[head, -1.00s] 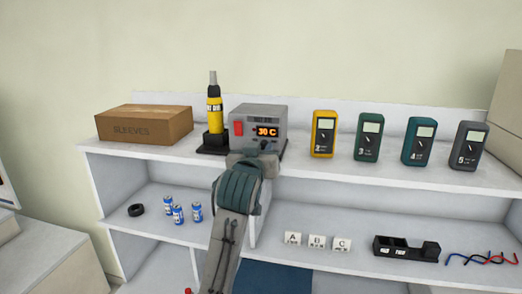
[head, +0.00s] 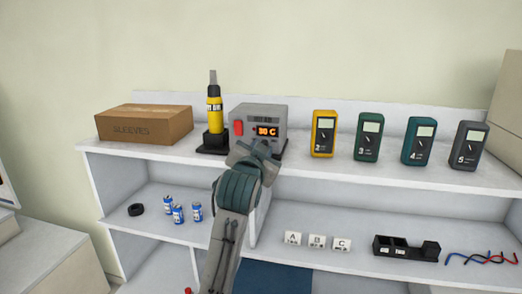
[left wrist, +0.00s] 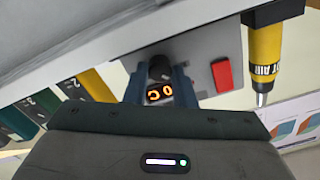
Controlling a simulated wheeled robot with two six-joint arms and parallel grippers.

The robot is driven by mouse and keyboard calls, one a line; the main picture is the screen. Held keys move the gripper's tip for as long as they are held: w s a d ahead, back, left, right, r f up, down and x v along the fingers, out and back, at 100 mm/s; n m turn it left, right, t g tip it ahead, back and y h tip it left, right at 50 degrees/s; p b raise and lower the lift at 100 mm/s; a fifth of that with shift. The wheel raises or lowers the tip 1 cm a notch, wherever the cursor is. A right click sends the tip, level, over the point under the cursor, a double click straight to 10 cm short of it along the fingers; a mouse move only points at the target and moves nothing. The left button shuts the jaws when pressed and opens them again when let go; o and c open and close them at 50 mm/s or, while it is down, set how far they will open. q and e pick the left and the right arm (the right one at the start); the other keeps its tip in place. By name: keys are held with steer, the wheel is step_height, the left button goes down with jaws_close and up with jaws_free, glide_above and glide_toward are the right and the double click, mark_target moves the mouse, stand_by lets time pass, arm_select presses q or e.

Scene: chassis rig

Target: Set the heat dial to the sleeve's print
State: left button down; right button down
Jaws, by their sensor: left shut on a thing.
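The grey heater box (head: 272,112) stands on the top shelf, with a red switch (head: 238,128) and a lit orange display (head: 268,132). The display ends in "0 C", but its first digit is unclear now. My left gripper (head: 262,150) is at the box's lower front, turned at a slant, and covers the dial in the head view. In the left wrist view the dark heat dial (left wrist: 160,68) sits between its fingers, and the gripper is shut on it. The cardboard box marked SLEEVES (head: 145,126) is at the left. No sleeve print is readable.
A yellow hot-air tool (head: 214,112) stands upright in its holder just left of the heater box. Several meters, the first one yellow (head: 323,134), stand to the right. Blue cans (head: 178,214), lettered blocks (head: 316,242) and a black holder (head: 405,249) are on the lower shelf.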

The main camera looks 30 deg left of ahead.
arm_select(q)
steer(key=shift+m, duration=1.3)
steer(key=c, duration=1.2)
jaws_free()
